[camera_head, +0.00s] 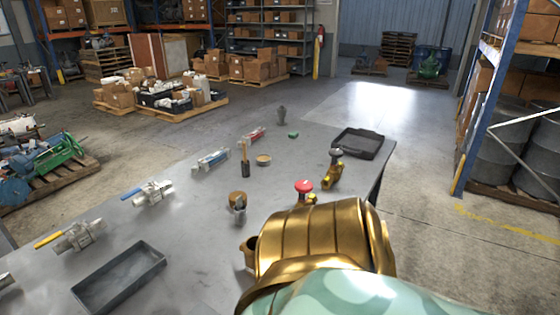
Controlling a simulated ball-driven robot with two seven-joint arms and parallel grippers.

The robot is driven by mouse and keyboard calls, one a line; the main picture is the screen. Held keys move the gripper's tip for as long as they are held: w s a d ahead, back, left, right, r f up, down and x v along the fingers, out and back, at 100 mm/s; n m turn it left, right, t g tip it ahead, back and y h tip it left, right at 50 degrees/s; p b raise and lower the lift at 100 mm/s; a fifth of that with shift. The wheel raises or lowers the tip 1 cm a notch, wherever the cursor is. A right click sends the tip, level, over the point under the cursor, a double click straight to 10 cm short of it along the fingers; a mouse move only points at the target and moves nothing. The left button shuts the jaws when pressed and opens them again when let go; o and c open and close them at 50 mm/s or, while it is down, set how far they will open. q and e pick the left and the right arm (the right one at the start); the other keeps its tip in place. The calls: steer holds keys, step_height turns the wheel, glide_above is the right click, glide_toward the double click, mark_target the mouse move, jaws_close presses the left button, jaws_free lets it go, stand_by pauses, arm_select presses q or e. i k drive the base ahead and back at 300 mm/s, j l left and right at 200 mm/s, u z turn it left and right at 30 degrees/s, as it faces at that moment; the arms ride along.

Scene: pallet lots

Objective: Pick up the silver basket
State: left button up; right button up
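No basket that is clearly silver shows. The nearest match is a shallow, open grey rectangular tray (119,279) at the near left of the grey table (200,205); it looks empty. A darker, black-looking tray (357,144) lies at the table's far right corner, also apparently empty. A gold and mint part, which seems to be my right arm, comes in from the bottom right and covers the near right of the table. No fingers of either gripper show. The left arm is out of view.
Valves with blue (152,193) and yellow handles (75,236) lie along the left. A red-knobbed valve (304,188), a brass valve (334,170) and a hammer-like tool (245,160) stand mid-table. Blue racking (495,100) stands right; open floor (430,170) lies between.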

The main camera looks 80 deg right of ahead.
mark_target(240, 211)
steer(key=z, duration=2.2)
steer(key=l, duration=0.3)
steer(key=k+z, duration=0.05)
